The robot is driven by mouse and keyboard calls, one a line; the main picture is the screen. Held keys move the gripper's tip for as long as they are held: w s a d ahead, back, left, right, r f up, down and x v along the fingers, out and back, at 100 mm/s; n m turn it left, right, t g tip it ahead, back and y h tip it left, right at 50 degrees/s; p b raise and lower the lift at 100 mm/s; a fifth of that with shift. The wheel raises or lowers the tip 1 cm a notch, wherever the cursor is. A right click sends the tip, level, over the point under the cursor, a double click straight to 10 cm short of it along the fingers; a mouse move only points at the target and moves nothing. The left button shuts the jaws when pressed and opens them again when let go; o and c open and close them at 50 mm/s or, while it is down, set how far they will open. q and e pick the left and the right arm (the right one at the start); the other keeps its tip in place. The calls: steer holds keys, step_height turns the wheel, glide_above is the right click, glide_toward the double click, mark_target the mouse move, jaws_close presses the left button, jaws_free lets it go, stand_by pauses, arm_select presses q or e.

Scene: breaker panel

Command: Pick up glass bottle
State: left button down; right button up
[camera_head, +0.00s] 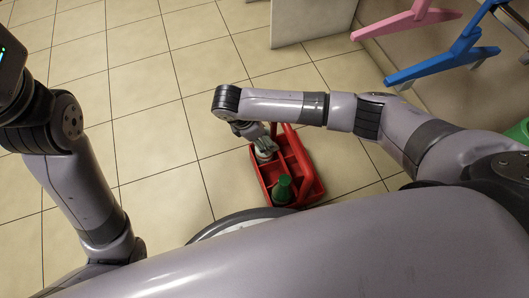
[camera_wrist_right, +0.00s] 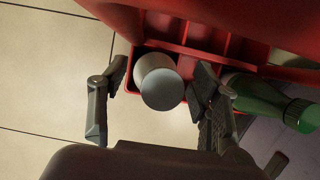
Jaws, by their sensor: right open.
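A red caddy (camera_head: 318,185) with compartments and a handle stands on the floor. A pale grey round-topped container (camera_head: 264,154) is in its far-left compartment, seen from above in the right wrist view (camera_wrist_right: 160,85). A green bottle with a green cap (camera_head: 283,190) is in the near part; it also shows at the right of the wrist view (camera_wrist_right: 262,100). I cannot tell which is glass. My right gripper (camera_wrist_right: 160,79) is open, with one finger on either side of the pale container. I cannot tell whether they touch it. My left gripper is out of view.
The tiled floor (camera_head: 130,90) left of the caddy is clear. A white panel (camera_head: 310,20) stands at the back. Pink (camera_head: 410,20) and blue (camera_head: 445,62) stand-like frames are at the upper right, and a green object (camera_head: 518,132) is at the right edge.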

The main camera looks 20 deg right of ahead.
jaws_close()
stand_by(0.8)
